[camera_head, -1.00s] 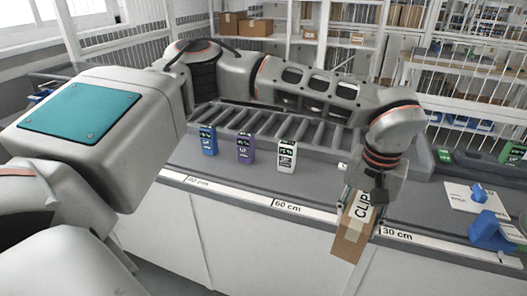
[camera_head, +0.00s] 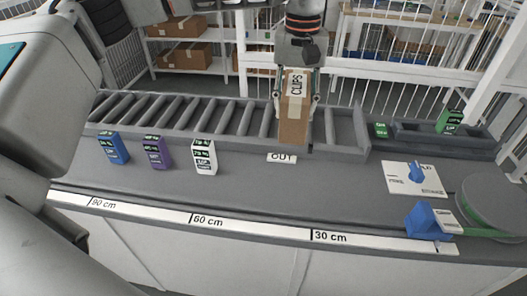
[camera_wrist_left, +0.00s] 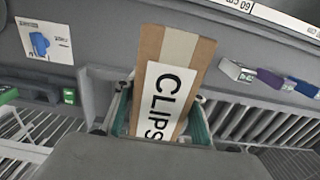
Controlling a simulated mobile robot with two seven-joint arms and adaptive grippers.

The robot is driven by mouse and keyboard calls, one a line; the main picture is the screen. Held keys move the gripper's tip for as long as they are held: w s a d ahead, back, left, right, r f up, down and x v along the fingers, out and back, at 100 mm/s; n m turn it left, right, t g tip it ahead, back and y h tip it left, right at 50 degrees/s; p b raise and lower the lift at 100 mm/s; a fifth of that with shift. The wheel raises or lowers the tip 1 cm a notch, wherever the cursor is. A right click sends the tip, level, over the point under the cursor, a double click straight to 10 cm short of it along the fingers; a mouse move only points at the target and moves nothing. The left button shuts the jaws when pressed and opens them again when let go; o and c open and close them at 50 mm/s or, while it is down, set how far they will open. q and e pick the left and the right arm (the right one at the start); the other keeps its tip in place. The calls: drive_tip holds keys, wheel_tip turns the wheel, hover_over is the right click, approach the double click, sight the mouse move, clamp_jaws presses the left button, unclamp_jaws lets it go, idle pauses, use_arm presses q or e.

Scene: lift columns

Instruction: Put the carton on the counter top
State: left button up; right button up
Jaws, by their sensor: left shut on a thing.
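The brown carton (camera_head: 292,125) has a white label reading CLIPS; the label also shows on the carton in the left wrist view (camera_wrist_left: 178,65). My left gripper (camera_head: 297,98) is shut on the carton, with a finger on each side, and its fingers also show in the left wrist view (camera_wrist_left: 160,115). The grey counter top (camera_head: 270,188) stretches in front. My right gripper is not in view.
Blue (camera_head: 113,148), purple (camera_head: 157,152) and white (camera_head: 204,157) boxes stand left of the carton before the roller conveyor (camera_head: 180,115). A white card (camera_head: 405,180) and blue device (camera_head: 428,220) are at right. The counter middle is clear.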

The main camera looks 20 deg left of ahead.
use_arm(q)
wheel_tip(320, 180, down, 20)
drive_tip(key=shift+w+r, duration=0.1)
drive_tip(key=shift+r, duration=0.15)
drive_tip(key=shift+f, duration=0.1)
drive_tip(key=o, duration=1.5)
drive_tip(key=shift+f, duration=0.1)
wheel_tip(320, 180, up, 12)
drive_tip(key=shift+r, duration=0.2)
drive_tip(key=shift+f, duration=0.1)
